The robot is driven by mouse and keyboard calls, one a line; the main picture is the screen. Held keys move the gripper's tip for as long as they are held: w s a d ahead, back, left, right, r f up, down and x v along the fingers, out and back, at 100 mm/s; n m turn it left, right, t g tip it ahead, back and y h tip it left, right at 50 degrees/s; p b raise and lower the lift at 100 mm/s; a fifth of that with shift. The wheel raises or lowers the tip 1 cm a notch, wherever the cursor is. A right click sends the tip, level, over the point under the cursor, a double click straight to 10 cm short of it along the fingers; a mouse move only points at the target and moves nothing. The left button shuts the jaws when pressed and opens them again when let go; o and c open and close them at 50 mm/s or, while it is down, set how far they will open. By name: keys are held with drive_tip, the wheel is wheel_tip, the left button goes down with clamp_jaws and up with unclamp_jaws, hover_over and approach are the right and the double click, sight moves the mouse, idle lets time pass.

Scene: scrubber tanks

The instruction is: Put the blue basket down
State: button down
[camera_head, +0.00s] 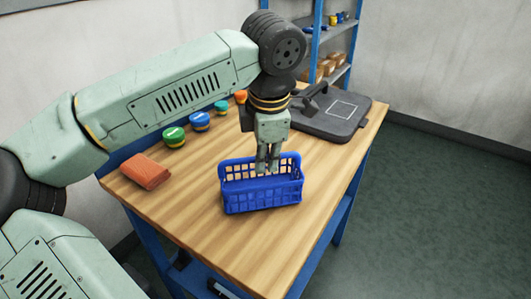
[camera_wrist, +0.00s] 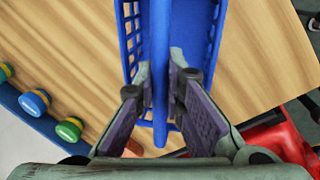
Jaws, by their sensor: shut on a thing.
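The blue basket (camera_head: 262,198) is an open-lattice plastic basket, seen upright over the near part of the wooden table (camera_head: 222,245). My gripper (camera_head: 268,168) points straight down over the basket's middle. In the wrist view, my gripper's fingers (camera_wrist: 161,76) are shut on a blue bar that runs along the middle of the basket (camera_wrist: 207,30). The fingers hide part of the bar. Whether the basket's underside touches the table or hangs just above it, I cannot tell.
Several coloured-lid jars (camera_head: 200,121) stand along the table's back left edge. An orange-brown folded item (camera_head: 146,171) lies at left. A dark flat device (camera_head: 330,115) sits at the back right. A blue shelf (camera_head: 330,80) stands behind. Bare tabletop surrounds the basket.

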drive_tip(key=shift+f, duration=0.1)
drive_tip(key=shift+f+b, duration=0.2)
drive_tip(key=shift+b, duration=0.1)
drive_tip(key=c, duration=1.7)
unclamp_jaws()
drive_tip(key=shift+r, duration=0.1)
drive_tip(key=r, duration=0.4)
drive_tip(key=s+r, duration=0.1)
drive_tip(key=r, duration=0.3)
drive_tip(key=s+r, duration=0.1)
drive_tip(key=r, duration=0.3)
drive_tip(key=shift+s+d+r, duration=0.1)
drive_tip(key=shift+s+d, duration=0.05)
drive_tip(key=shift+d, duration=0.05)
drive_tip(key=shift+d, duration=0.1)
